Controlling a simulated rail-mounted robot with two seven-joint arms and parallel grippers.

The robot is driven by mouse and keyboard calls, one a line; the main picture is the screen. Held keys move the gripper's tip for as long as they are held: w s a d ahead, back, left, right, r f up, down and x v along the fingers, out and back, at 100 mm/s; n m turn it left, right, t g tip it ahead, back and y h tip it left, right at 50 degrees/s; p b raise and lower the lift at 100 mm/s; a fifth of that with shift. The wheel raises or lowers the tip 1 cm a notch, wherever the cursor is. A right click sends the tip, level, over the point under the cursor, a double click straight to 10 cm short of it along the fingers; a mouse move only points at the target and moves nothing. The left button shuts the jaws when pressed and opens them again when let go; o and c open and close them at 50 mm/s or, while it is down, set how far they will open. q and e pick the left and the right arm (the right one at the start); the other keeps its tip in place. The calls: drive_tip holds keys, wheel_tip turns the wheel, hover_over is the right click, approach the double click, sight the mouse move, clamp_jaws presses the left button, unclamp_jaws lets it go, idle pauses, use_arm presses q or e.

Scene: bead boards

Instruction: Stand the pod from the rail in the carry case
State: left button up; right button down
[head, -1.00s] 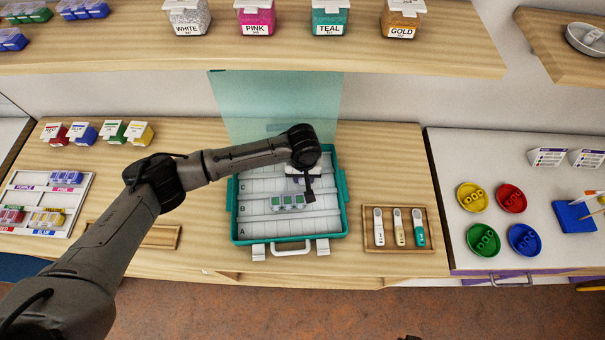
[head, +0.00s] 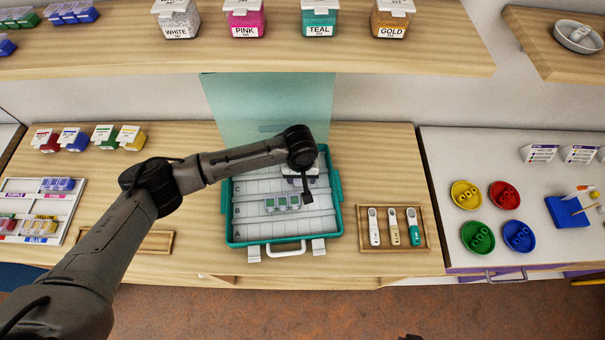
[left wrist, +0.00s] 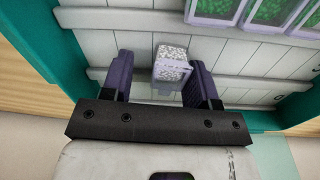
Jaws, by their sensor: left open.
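The carry case (head: 231,217) lies open on the bench, with teal walls and white rows lettered A, B and C. My left gripper (head: 307,197) is inside its right half. The left wrist view shows the gripper (left wrist: 162,82) open, with one dark finger on each side of a small pod (left wrist: 172,64) with speckled white-grey contents. The pod is in the case between the fingers, with gaps visible at both sides. In the head view my gripper hides the pod. My right gripper is out of view.
A strip of green-filled pods (head: 283,203) sits in row B, close to the gripper; it also shows in the wrist view (left wrist: 262,12). A wooden tray (head: 393,247) with several tools lies to the right. A pod rack (head: 70,196) stands far left. Glitter jars stand on the shelf above.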

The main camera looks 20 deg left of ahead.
use_arm(q)
drive_tip(key=shift+s+a+f, duration=0.2)
drive_tip(key=shift+a+f, duration=0.1)
drive_tip(key=shift+f, duration=0.2)
drive_tip(key=shift+s+a+f, duration=0.15)
drive_tip(key=shift+a+f, duration=0.1)
drive_tip(key=shift+f, duration=0.2)
drive_tip(key=r+p, duration=0.1)
drive_tip(key=r, duration=0.5)
drive_tip(key=shift+s+r, duration=0.15)
drive_tip(key=shift+s, duration=0.05)
wheel_tip(320, 180, up, 9)
drive_tip(key=p, duration=0.1)
drive_tip(key=shift+w+d+r, duration=0.2)
drive_tip(key=shift+w+d, duration=0.2)
drive_tip(key=shift+d, duration=0.05)
